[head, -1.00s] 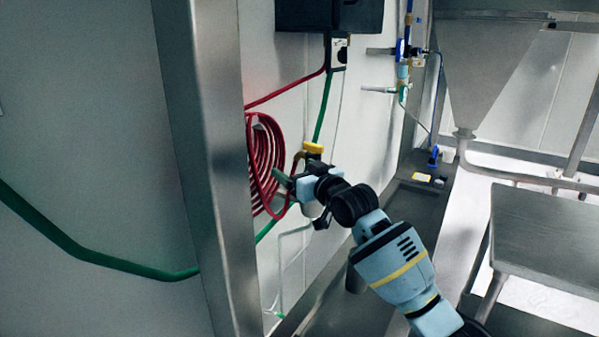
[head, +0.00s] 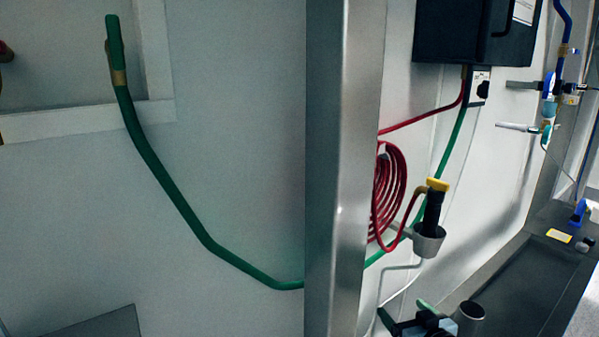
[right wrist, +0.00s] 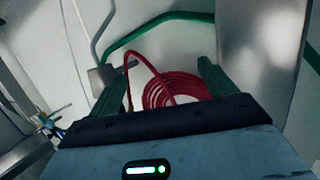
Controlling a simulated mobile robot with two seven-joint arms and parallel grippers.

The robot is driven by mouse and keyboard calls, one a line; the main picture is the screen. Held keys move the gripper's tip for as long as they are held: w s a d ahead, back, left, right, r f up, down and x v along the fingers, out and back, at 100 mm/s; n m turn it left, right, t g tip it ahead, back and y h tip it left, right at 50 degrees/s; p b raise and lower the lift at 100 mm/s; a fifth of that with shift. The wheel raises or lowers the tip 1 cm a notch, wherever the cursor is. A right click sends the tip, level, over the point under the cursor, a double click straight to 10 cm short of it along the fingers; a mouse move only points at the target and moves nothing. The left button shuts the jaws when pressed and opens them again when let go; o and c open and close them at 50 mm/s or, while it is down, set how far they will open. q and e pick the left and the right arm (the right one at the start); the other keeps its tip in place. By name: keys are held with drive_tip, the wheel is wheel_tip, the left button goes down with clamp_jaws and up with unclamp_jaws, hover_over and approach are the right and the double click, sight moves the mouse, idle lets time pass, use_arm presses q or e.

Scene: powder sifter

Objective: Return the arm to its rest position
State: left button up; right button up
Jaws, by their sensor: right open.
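My right gripper (head: 406,312) shows at the bottom edge of the head view, with its green fingers spread and nothing between them. In the right wrist view the same gripper (right wrist: 160,80) has its two green fingers apart, with the red coiled hose (right wrist: 172,90) showing in the background between them. Most of my right arm is out of the head view. The black tool with a yellow top (head: 434,205) stands upright in a grey cup holder (head: 428,243) by the wall, apart from and above the gripper. My left gripper is not in view.
A metal post (head: 342,170) stands left of the red coiled hose (head: 387,195). A green pipe (head: 200,225) runs along the wall behind it. A black box (head: 475,32) hangs above. A dark metal ledge (head: 525,290) lies at the lower right, with a short metal tube (head: 468,315) near the gripper.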

drive_tip(key=s+a+f+g, duration=0.3)
drive_tip(key=s+f, duration=1.4)
drive_tip(key=s, duration=0.2)
drive_tip(key=s+f+g, duration=0.1)
drive_tip(key=s+f, duration=0.2)
drive_tip(key=s, duration=0.8)
drive_tip(key=s+a+f+g+h, duration=0.1)
drive_tip(key=s+f+g, duration=0.1)
drive_tip(key=s, duration=0.9)
drive_tip(key=shift+s+f+p, duration=0.35)
drive_tip(key=shift+s+f, duration=0.05)
drive_tip(key=shift+f, duration=0.25)
